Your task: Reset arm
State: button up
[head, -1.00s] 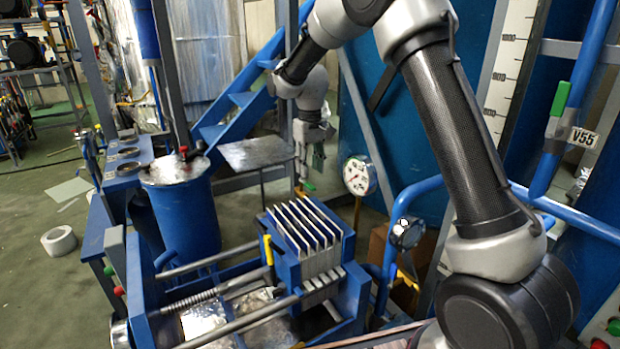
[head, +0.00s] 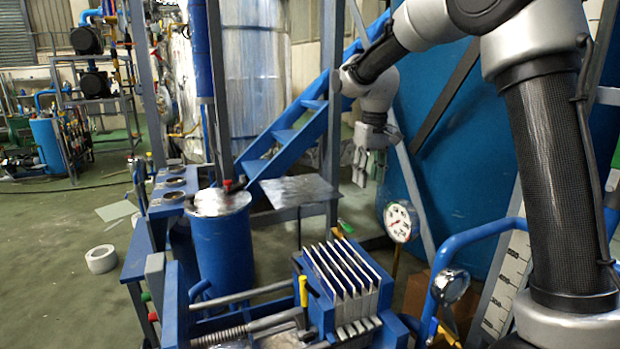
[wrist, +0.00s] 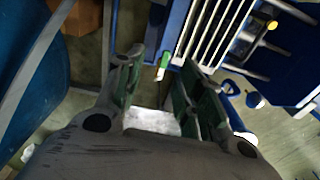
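My gripper (head: 364,168) hangs at the end of my raised arm in the head view, in front of the large blue tank and to the right of the blue stairs. In the wrist view its two fingers (wrist: 158,88) stand apart with a clear gap. Nothing is held between them; a pale surface shows behind the gap. In the head view the gripper appears above the round pressure gauge (head: 399,221) and apart from it.
A blue plate press (head: 340,285) stands in front, and its plates also show in the wrist view (wrist: 215,35). A blue drum (head: 222,235) and small metal table (head: 290,191) are behind it. Blue pipes (head: 470,238) run at the right. Open floor (head: 60,300) lies at the left.

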jog(key=shift+m+t, duration=0.4)
jog(key=shift+t, duration=0.1)
jog(key=s+d+r, duration=0.2)
jog(key=s, duration=0.1)
jog(key=s+d+r, duration=0.1)
jog(key=s+d, duration=0.1)
jog(key=s+d+r, duration=0.1)
jog(key=s+r, duration=0.1)
jog(key=s, duration=0.1)
jog(key=shift+s+d+r, duration=0.3)
jog(key=shift+s+d, duration=0.05)
jog(key=shift+d, duration=0.05)
jog(key=s+d+f+m+t, duration=0.1)
jog(key=s+d, duration=0.3)
jog(key=s, duration=0.8)
jog(key=s+d+f+m+t, duration=0.1)
jog(key=s+d, duration=0.3)
jog(key=s, duration=0.9)
jog(key=shift+d+m+t, duration=0.3)
jog(key=shift+d+t, duration=0.05)
jog(key=shift+t, duration=0.05)
jog(key=shift+s, duration=0.1)
